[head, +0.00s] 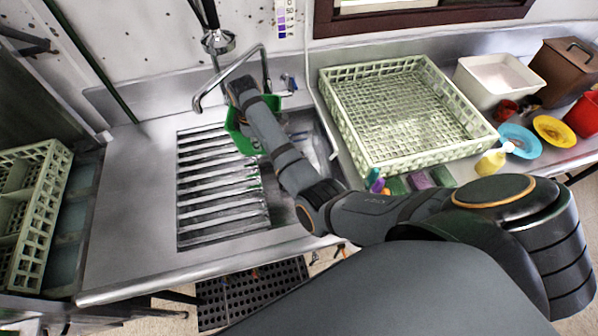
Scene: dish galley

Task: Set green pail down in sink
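The green pail (239,139) is at the back of the sink, below the faucet (236,66). My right arm reaches across from the right and covers much of it. My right gripper (241,92) is at the pail's back side, with its fingers hidden by my own wrist, so its grip does not show. The sink (285,212) is a steel basin with a slatted rack (212,190) over its left part. I cannot tell whether the pail touches the basin floor or hangs above it. My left gripper is out of view.
A pale green dish rack (368,142) stands on the counter right of the sink. The steel counter (125,215) left of the slats is clear.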

